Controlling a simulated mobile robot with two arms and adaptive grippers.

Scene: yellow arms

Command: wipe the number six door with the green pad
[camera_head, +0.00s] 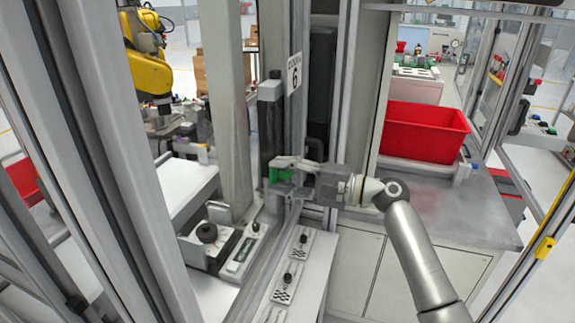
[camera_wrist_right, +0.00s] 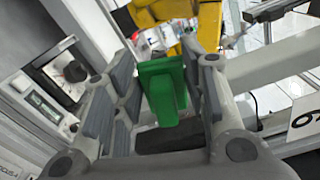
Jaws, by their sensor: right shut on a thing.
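The green pad (camera_head: 281,174) is between the fingers of my right gripper (camera_head: 278,172), which is shut on it. In the right wrist view the green pad (camera_wrist_right: 162,88) stands between the grey finger pads. A white sign with a 6 (camera_head: 294,75) is on the grey upright of the door frame, above and slightly right of the gripper. A dark narrow panel (camera_head: 270,125) stands just beyond the pad; I cannot tell whether the pad touches it. Part of the sign (camera_wrist_right: 304,120) shows at the right wrist view's edge. My left gripper is not in view.
A red bin (camera_head: 424,131) stands on the grey counter (camera_head: 468,213) to the right. Boxes with black knobs (camera_head: 207,232) sit on a ledge below left of the gripper. A yellow robot arm (camera_head: 148,70) stands behind the frame. Metal posts crowd the left side.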

